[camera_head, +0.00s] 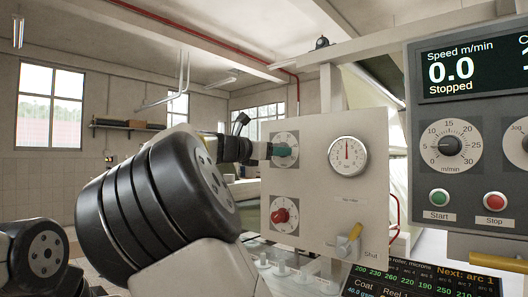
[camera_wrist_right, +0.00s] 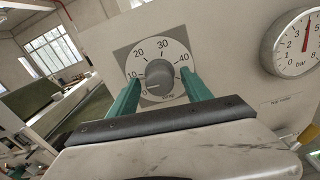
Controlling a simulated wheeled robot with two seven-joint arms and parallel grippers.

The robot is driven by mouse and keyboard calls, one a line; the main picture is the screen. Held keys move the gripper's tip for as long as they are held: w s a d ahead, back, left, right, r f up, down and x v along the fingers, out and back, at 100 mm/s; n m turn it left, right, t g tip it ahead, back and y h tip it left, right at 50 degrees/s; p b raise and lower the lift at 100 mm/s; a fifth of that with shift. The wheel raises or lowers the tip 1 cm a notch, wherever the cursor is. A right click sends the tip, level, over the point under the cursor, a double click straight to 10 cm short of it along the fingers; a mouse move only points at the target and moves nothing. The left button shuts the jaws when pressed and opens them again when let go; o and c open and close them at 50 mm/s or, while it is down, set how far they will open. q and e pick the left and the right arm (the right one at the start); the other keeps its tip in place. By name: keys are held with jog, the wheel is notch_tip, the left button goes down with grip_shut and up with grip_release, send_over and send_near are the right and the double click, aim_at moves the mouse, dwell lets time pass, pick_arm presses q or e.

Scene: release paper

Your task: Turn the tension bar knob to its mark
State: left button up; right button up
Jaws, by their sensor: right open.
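A dark round knob (camera_wrist_right: 159,75) sits on a square grey dial plate numbered from 0 up past 40 in the right wrist view. Its pale pointer line appears to face lower left, near 0. No separate mark is clear on the dial. My right gripper (camera_wrist_right: 160,79) is open, one teal finger on each side of the knob, with gaps visible between fingers and knob. In the head view the same gripper (camera_head: 282,151) covers most of this upper dial (camera_head: 285,138) on the beige panel. My left gripper is not in view.
A red knob (camera_head: 284,215) sits below on the panel, a round bar gauge (camera_head: 348,157) to the right, and a yellow lever (camera_head: 348,242) at the lower right. A grey console (camera_head: 465,110) shows speed 0.0, stopped. A dark screen (camera_head: 425,279) lies below.

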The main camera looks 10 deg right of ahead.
grip_shut()
jog(key=shift+m, duration=0.3)
jog(key=m, duration=1.1)
dwell(0.4)
dwell(0.5)
grip_release()
